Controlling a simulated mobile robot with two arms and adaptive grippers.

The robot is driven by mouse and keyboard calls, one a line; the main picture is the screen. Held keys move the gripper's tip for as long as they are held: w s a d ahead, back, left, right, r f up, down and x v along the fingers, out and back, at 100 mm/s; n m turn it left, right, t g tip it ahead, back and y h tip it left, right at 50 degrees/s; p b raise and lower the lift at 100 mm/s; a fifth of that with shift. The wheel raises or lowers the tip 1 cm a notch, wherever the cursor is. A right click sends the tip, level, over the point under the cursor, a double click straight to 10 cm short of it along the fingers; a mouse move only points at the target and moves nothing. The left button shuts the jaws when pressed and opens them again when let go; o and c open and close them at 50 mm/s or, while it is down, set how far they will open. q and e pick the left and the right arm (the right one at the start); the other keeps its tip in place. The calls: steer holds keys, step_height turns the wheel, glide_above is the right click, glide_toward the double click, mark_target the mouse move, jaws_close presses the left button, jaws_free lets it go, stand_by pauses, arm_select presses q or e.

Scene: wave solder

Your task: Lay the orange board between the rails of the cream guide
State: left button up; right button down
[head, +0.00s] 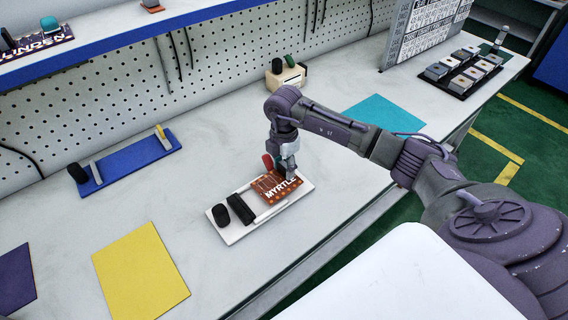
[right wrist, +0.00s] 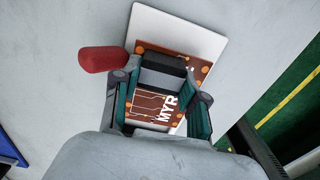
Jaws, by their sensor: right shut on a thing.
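The orange board (head: 275,188), printed "MYRTLE", is over the right part of the cream guide (head: 236,234). The guide is a pale plate with a black knob (head: 222,212) and a dark rail (head: 239,209) left of the board. My right gripper (head: 288,174) is at the board's far right part. In the right wrist view its fingers (right wrist: 165,100) straddle a dark block (right wrist: 165,72) on the board (right wrist: 150,108), with the plate (right wrist: 195,35) beyond. It is shut on the board. I cannot tell if the board touches the plate. The far rail is hidden. My left gripper is not in view.
A red cylinder (head: 268,161) is just behind the gripper. A blue guide (head: 125,160) lies left, near a yellow mat (head: 140,270). A teal mat (head: 384,114) and a cream block (head: 287,78) are behind my arm.

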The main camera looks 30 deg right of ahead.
steer(key=shift+f, duration=0.5)
stand_by(0.5)
steer(key=c, duration=0.5)
jaws_free()
steer(key=shift+c, duration=0.2)
step_height(320, 180, up, 12)
